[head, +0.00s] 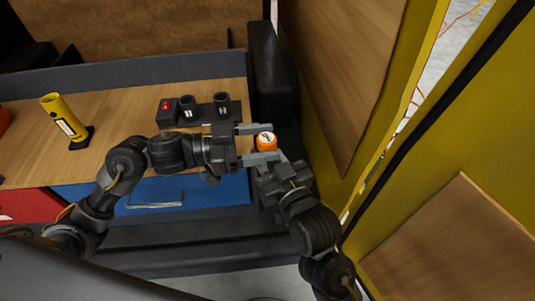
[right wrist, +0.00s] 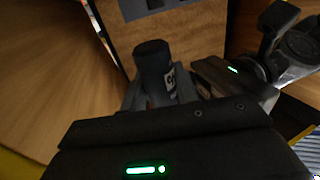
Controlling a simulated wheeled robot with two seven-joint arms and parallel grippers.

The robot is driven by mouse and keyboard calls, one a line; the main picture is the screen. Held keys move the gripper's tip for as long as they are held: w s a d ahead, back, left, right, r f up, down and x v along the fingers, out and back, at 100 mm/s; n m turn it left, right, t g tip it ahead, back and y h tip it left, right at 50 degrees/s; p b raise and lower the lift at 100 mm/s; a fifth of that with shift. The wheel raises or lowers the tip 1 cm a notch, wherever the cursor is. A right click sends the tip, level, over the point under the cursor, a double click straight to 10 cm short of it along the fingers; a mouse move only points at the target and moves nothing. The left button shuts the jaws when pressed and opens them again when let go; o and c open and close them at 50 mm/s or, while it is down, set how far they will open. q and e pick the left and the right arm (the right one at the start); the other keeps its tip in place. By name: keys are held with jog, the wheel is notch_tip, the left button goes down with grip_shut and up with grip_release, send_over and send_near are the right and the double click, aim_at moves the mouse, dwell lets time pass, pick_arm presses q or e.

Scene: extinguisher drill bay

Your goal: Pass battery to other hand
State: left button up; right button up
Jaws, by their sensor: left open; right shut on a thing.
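The battery (head: 265,141) is a short cylinder with an orange end in the head view. In the right wrist view the held battery (right wrist: 154,66) shows as a dark cylinder with a white mark. My right gripper (head: 268,164) is shut on it from the near side, beyond the bench's right end. My left gripper (head: 259,143) is open, with one finger on each side of the battery. I cannot tell whether either finger touches it. The right gripper's fingertips are partly hidden behind the left gripper's near finger.
A dark holder (head: 206,111) with two dark cylinders and a red-lit part stands on the wooden bench (head: 120,115). A yellow flashlight-like cylinder (head: 62,116) stands at the left. A yellow-framed wooden panel (head: 345,70) rises close on the right. A blue drawer (head: 215,190) is below.

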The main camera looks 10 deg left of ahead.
pick_arm(q)
jog(key=v, duration=0.9)
jog(key=s+a+f+n+y, duration=0.1)
jog(key=s+a+f+y, duration=0.15)
jog(key=f, duration=0.95)
jog(key=s+a+f+n+g+y, duration=0.1)
jog(key=a+f+n, duration=0.15)
jog(key=f, duration=0.85)
jog(key=s+a+f+n+y, duration=0.15)
jog(key=a+f, duration=0.25)
jog(key=f, duration=0.8)
jog(key=s+a+f+n+g+y, duration=0.2)
jog(key=s+a+f+n+y, duration=0.1)
jog(key=s+a+f, duration=0.6)
jog(key=s+a+f+n+g+y, duration=0.1)
jog(key=s+a+f+n+y, duration=0.35)
jog(key=f, duration=0.65)
jog(key=s+d+f+m+y, duration=0.1)
jog(key=s+d+f, duration=0.2)
jog(key=f, duration=0.2)
jog(key=s+d+f+y, duration=0.1)
jog(key=s+d+f, duration=0.2)
jog(key=f, duration=0.3)
jog(key=s+d+f+g+y, duration=0.1)
jog(key=s+d+f+y, duration=0.1)
jog(key=s+d+f, duration=0.2)
jog(key=s+d, duration=0.3)
jog(key=s, duration=0.2)
jog(key=shift+s, duration=0.3)
